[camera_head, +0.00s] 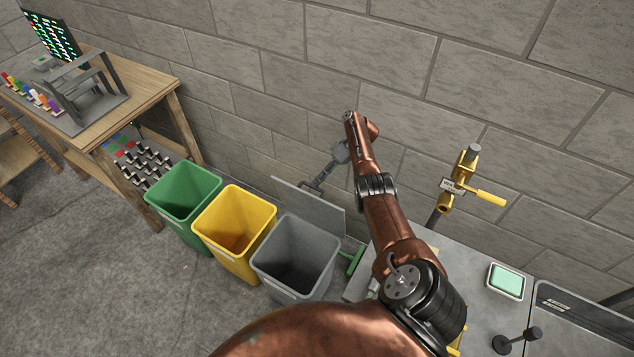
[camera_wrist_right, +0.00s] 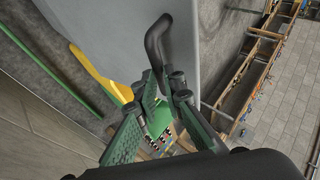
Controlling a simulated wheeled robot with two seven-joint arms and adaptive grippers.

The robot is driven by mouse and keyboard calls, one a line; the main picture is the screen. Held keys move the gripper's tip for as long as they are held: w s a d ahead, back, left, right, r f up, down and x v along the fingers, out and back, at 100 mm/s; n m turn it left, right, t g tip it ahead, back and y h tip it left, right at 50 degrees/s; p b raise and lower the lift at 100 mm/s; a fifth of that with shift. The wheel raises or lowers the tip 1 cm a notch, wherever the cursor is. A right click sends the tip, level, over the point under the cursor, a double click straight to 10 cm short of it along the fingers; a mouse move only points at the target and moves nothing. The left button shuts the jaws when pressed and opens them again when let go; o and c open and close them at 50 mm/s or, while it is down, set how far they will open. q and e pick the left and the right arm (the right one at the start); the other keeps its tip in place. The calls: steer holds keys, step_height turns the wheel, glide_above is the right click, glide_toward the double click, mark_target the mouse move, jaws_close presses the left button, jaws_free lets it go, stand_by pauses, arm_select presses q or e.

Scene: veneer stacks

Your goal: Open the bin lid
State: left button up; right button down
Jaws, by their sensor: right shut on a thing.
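The grey bin (camera_head: 297,262) stands at the right end of a row of bins, and its inside shows. Its grey lid (camera_head: 312,208) is raised and tilted up at the back edge, and its flat face fills the middle of the right wrist view (camera_wrist_right: 215,40). My right gripper (camera_head: 318,184) is behind the top of the lid. In the right wrist view its fingers (camera_wrist_right: 165,88) are shut on the black lid handle (camera_wrist_right: 157,45), a curved bar by the lid's face. My left gripper is not in view.
A yellow bin (camera_head: 235,228) and a green bin (camera_head: 184,193) stand left of the grey one. A block wall (camera_head: 440,60) is close behind. A grey worktop with a yellow-handled valve (camera_head: 465,188) is at the right. A wooden table (camera_head: 150,88) is at the left.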

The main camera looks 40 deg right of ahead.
steer(key=c, duration=2.4)
jaws_free()
steer(key=f, duration=0.1)
steer(key=s+f, duration=0.1)
steer(key=shift+a+f, duration=0.2)
steer(key=shift+f, duration=0.15)
steer(key=o, duration=0.6)
steer(key=shift+w+d+f, duration=0.15)
steer(key=shift+w+f, duration=0.15)
steer(key=shift+w, duration=0.05)
steer(key=shift+c, duration=0.2)
steer(key=shift+s+r, duration=0.1)
steer(key=shift+r, duration=0.1)
steer(key=shift+c, duration=0.6)
steer(key=shift+d, duration=0.1)
steer(key=v, duration=0.7)
steer(key=shift+w+r, duration=0.25)
steer(key=shift+r, duration=0.4)
steer(key=shift+d, duration=0.1)
steer(key=shift+w, duration=0.15)
